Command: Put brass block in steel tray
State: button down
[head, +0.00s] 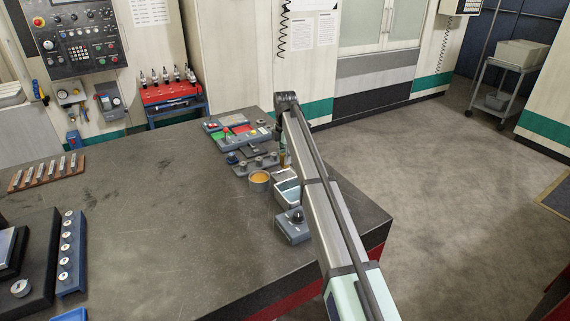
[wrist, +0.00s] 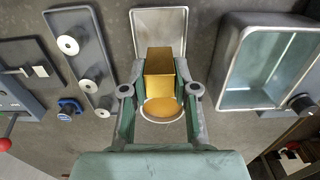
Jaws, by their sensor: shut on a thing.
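The brass block (wrist: 160,60) is gripped between the two fingers of my gripper (wrist: 161,78) in the wrist view. A pale, shallow steel tray (wrist: 142,20) shows behind the block, partly hidden by it. A deeper metal tray (wrist: 231,62) with a pale inside stands to the right, apart from the gripper; it looks empty. In the head view a tray (head: 285,199) shows beside my arm, partly covered by it. The block's height above the bench is hard to tell.
A round tin with orange contents (wrist: 160,108) lies below the fingers. A grey strip with pale knobs (wrist: 83,62) is to the left. In the head view a grey block with a dark knob (head: 292,227) sits near the bench edge. The bench middle (head: 170,220) is clear.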

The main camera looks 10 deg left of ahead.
jog(key=shift+f+p, duration=0.6)
jog(key=shift+f, duration=1.55)
jog(key=shift+f, duration=0.1)
jog(key=c, duration=0.9)
grip_release()
notch_tip(320, 180, up, 12)
jog(key=b, duration=0.3)
jog(key=shift+d, duration=0.1)
